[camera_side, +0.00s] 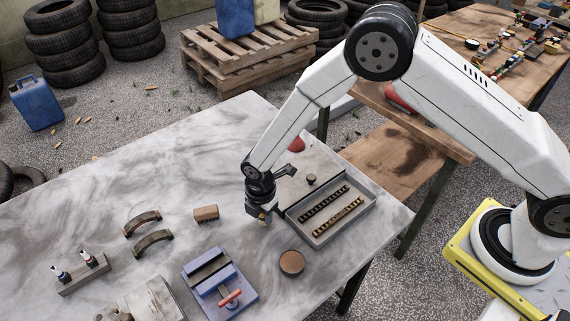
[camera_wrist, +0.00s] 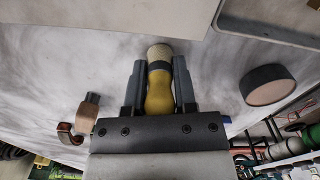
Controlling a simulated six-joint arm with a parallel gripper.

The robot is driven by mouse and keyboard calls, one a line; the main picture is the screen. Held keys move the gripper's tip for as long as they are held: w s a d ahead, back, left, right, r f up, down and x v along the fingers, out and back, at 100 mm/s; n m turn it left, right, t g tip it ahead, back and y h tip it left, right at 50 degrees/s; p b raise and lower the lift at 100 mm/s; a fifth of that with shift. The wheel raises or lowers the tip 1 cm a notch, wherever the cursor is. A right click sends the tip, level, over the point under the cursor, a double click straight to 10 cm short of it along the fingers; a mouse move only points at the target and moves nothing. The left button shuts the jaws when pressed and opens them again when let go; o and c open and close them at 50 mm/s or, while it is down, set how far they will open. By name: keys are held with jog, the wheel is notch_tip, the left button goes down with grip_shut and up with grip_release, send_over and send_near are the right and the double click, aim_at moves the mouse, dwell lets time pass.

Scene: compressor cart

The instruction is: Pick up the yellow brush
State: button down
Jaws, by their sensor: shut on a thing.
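The yellow brush (camera_wrist: 158,90) shows in the wrist view between the two fingers of my gripper (camera_wrist: 160,66). Its yellow body is gripped, and its pale round end (camera_wrist: 160,52) sticks out past the fingertips. In the side view my gripper (camera_side: 262,211) is low over the grey table (camera_side: 150,200), left of the metal tray. A small bit of the yellow brush (camera_side: 263,217) shows beneath it there; the rest is hidden by the gripper. I cannot tell whether the brush touches the table.
A metal tray (camera_side: 367,206) with two dark strips stands close on the right. A brown disc (camera_side: 292,262), a blue vise (camera_side: 220,285), a wooden block (camera_side: 206,213) and two curved pieces (camera_side: 153,241) lie around. The table's far left is mostly clear.

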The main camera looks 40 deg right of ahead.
jog(key=shift+r, duration=0.2)
jog(key=shift+r, duration=0.85)
jog(key=s+d+r, duration=0.5)
jog(key=s+r, duration=0.6)
jog(key=s, duration=0.2)
dwell(0.6)
jog(key=w+d+r+m, duration=0.2)
jog(key=w+d+m, duration=0.3)
jog(key=m, duration=0.5)
jog(key=w+d+r+m, duration=0.2)
jog(key=w+d+m, duration=0.2)
jog(key=d+m, duration=0.6)
jog(key=shift+w+d+m, duration=0.25)
jog(key=shift+w+m, duration=0.1)
jog(key=shift+m, duration=0.15)
